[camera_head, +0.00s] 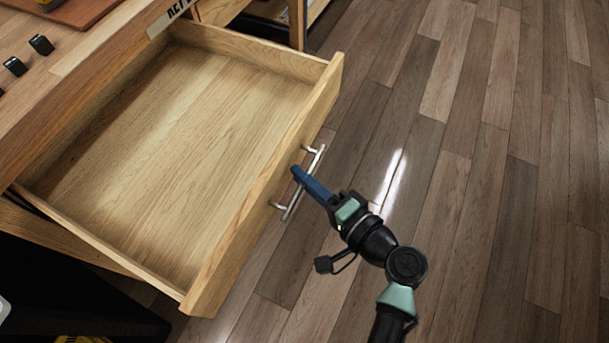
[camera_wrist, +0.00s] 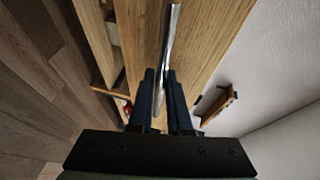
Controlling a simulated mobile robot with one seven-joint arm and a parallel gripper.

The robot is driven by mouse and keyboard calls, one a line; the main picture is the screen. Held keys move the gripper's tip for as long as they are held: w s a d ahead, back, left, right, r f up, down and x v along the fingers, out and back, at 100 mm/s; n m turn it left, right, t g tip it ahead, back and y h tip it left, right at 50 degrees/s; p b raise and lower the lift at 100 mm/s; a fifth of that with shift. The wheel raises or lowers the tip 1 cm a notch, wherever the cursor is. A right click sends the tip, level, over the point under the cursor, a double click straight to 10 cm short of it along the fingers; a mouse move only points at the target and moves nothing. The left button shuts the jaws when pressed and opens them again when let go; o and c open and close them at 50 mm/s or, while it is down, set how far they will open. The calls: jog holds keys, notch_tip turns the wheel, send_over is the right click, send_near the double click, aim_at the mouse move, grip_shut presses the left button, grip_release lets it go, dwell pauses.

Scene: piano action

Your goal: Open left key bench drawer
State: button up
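The wooden key bench drawer (camera_head: 170,160) is pulled far out of the bench in the head view, and its inside is empty. Its front panel (camera_head: 265,190) carries a silver bar handle (camera_head: 293,205). My gripper (camera_head: 299,175) reaches the handle from the right, with its blue fingers across the bar near its middle. In the wrist view the handle (camera_wrist: 171,35) runs between the two fingers of my gripper (camera_wrist: 161,75). They are close together around the bar and look shut on it. The exact contact is hard to see.
The bench top (camera_head: 70,75) holds small black blocks (camera_head: 41,44) at the upper left. A dark object with yellow parts (camera_head: 80,320) is at the lower left. The wooden floor (camera_head: 500,180) to the right is clear.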

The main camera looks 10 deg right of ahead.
jog(key=o, duration=0.4)
jog(key=shift+c, duration=0.2)
jog(key=p+v, duration=0.2)
jog(key=v, duration=1.1)
